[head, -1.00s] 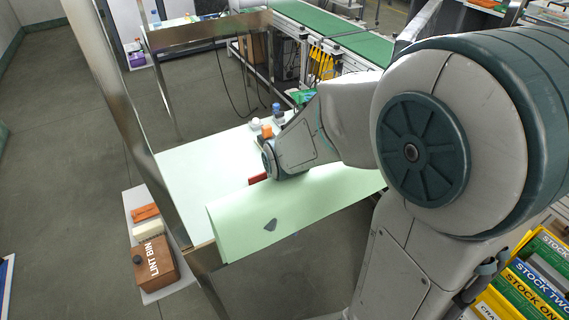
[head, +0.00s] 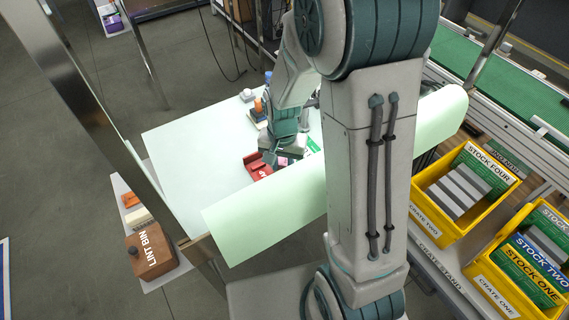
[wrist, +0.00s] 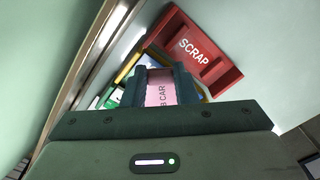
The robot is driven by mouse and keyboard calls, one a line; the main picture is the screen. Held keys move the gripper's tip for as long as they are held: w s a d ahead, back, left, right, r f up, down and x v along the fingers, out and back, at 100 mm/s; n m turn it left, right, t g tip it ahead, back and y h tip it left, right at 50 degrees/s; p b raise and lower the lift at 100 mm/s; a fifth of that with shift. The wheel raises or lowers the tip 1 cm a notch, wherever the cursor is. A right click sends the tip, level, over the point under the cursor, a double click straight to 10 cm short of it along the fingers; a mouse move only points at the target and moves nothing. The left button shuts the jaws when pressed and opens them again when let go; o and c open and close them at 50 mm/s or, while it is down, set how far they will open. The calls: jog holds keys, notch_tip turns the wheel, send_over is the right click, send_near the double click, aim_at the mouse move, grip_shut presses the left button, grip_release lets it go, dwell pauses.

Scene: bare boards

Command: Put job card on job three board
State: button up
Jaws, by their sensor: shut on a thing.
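My gripper (head: 280,152) hangs low over the pale green table (head: 190,140), just right of the red scrap tray (head: 257,168). In the wrist view my gripper (wrist: 161,76) is shut on the pink job card (wrist: 160,95), whose lettering reads "B CAR" between the fingers. A bit of pink also shows below the gripper in the head view. The red tray (wrist: 195,45) marked SCRAP lies just beyond the fingers. I cannot make out a job three board; a green piece with white lettering (head: 313,146) is partly hidden by my arm.
Small items, including a white one (head: 247,95), stand at the table's back. A metal post (head: 85,85) rises at its left. The lint bin (head: 150,255) sits lower left. Yellow crates (head: 427,203) stand at right. The table's left half is clear.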

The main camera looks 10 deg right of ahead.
aim_at(285, 160)
jog(key=w+f, duration=0.1)
jog(key=w+d+f, duration=0.1)
jog(key=w, duration=0.1)
jog(key=shift+w+d, duration=0.1)
jog(key=shift+d, duration=0.05)
jog(key=shift+f+p, duration=0.7)
jog(key=shift+f, duration=1.4)
jog(key=shift+f, duration=0.2)
jog(key=o, duration=0.9)
jog(key=shift+r, duration=0.1)
